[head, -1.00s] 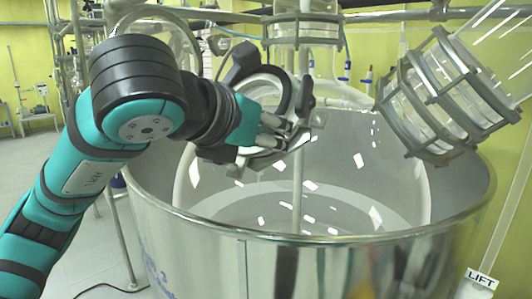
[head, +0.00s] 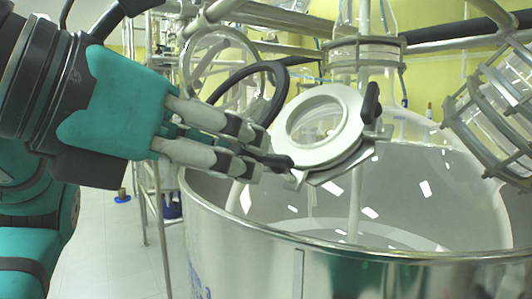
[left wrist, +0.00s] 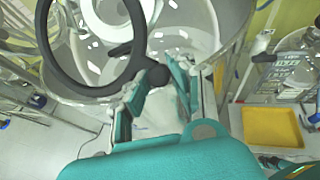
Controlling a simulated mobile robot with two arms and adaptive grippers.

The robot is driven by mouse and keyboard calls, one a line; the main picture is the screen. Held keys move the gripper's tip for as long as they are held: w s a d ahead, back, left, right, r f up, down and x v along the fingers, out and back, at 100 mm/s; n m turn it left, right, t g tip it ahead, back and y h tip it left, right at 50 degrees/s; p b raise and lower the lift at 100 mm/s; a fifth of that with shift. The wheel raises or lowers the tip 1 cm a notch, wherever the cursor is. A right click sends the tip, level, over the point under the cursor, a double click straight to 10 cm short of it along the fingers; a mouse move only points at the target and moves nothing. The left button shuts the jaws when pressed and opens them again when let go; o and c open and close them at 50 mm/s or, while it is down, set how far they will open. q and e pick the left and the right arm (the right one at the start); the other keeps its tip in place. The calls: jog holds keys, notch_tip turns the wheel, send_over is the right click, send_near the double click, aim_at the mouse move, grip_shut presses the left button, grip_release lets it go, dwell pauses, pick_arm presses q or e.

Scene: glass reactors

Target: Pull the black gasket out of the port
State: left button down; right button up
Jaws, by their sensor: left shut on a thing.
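My left gripper (head: 262,150) comes in from the left and is shut, its fingertips just left of the port. The black gasket (head: 284,88) is a ring that shows as an arc above and behind the fingers, left of the port; its lower part is hidden. The left wrist view shows the gasket (left wrist: 53,67) large, with its round knob at my left fingertips (left wrist: 150,88). The port (head: 348,142) is a tilted round metal flange with a clear opening, and the ring appears clear of it. My right gripper is not in view.
A large steel vessel rim (head: 300,240) curves below the port. Black clamp handles sit at the flange, one (head: 371,102) on its right. A caged glass joint (head: 495,110) stands at right. A yellow tray (left wrist: 272,133) shows in the left wrist view.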

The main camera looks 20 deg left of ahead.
pick_arm(q)
jog(key=shift+s+a+r+p, duration=0.25)
jog(key=shift+s+r+p, duration=0.35)
jog(key=shift+s+r, duration=0.35)
jog(key=shift+r, duration=0.25)
jog(key=shift+s+a+r+p, duration=0.35)
jog(key=shift+s+r+p, duration=0.35)
jog(key=shift+s, duration=0.2)
jog(key=shift+s+a+r+p, duration=0.3)
jog(key=shift+s+r+p, duration=0.25)
jog(key=shift+s+r, duration=0.3)
